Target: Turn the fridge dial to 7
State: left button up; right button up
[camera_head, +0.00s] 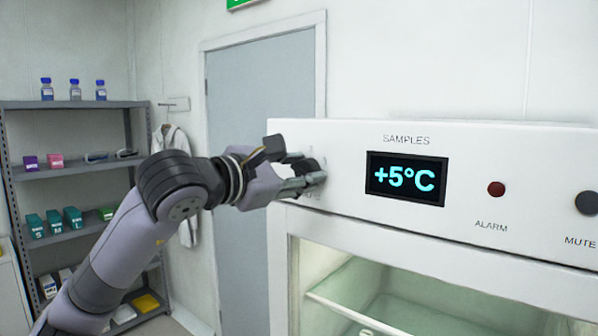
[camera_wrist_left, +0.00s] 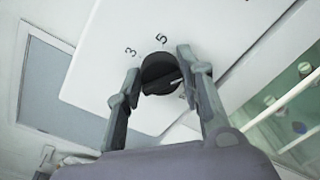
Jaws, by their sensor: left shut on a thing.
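The fridge dial (camera_wrist_left: 160,74) is a round black knob on the white control panel, with a light pointer mark on its face. In the left wrist view the numbers 3 and 5 show on the panel beside it; no 7 is visible. My left gripper (camera_wrist_left: 152,84) is around the dial, one finger on each side, and shut on it. In the head view my left gripper (camera_head: 303,174) reaches the dial at the panel's left end and partly hides it. The display (camera_head: 405,179) reads +5°C under the word SAMPLES. My right gripper is not in view.
A red alarm light (camera_head: 496,189) and a dark mute knob (camera_head: 588,202) sit further right on the panel. Below is the fridge's glass front (camera_head: 370,290). A shelf rack (camera_head: 75,172) with bottles and boxes stands at left, and a grey door (camera_head: 262,85) is behind my arm.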

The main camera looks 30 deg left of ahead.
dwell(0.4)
pick_arm(q)
jog(key=o, duration=1.2)
jog(key=shift+c, duration=0.2)
jog(key=s+a, duration=0.1)
jog(key=s, duration=1.1)
jog(key=shift+a+r, duration=0.15)
jog(key=shift+r, duration=0.2)
